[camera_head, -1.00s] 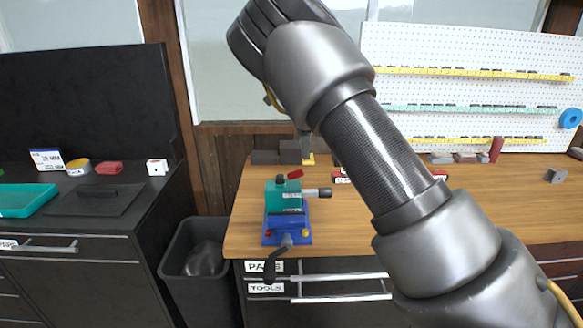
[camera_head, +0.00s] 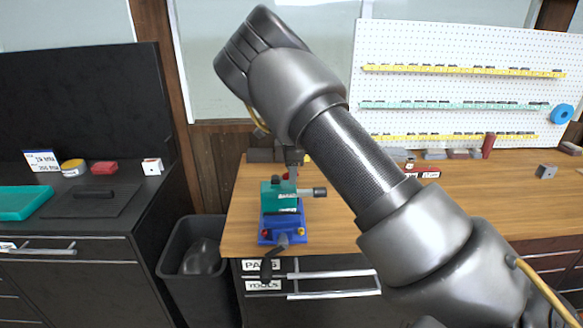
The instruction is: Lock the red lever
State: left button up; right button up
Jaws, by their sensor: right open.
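A small vise has a teal upper body (camera_head: 278,197) on a blue base (camera_head: 282,226) near the front left edge of the wooden bench. A grey bar sticks out of its right side and a dark crank handle hangs at its front. A small bit of the red lever (camera_head: 286,176) shows on top of the vise; the rest is hidden behind my gripper. My right gripper (camera_head: 292,167) is open, pointing down just above the vise top beside the red lever. I cannot tell whether it touches the lever. My left gripper is out of view.
The wooden bench (camera_head: 470,207) has free room right of the vise, partly behind my arm. A pegboard (camera_head: 450,50) with bit rails stands at the back. A black bin (camera_head: 190,262) stands left of the bench. A dark cabinet with a teal tray (camera_head: 22,202) is further left.

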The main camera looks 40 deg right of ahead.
jog(key=shift+f, duration=0.25)
grip_shut()
jog(key=b, duration=0.1)
jog(key=f+t+y+b, duration=0.1)
jog(key=shift+s+d+f+b, duration=0.1)
jog(key=shift+d+f+b, duration=0.1)
jog(key=shift+d+b, duration=0.15)
jog(key=shift+t+y+b, duration=0.3)
jog(key=shift+a+r, duration=0.1)
jog(key=shift+r, duration=0.1)
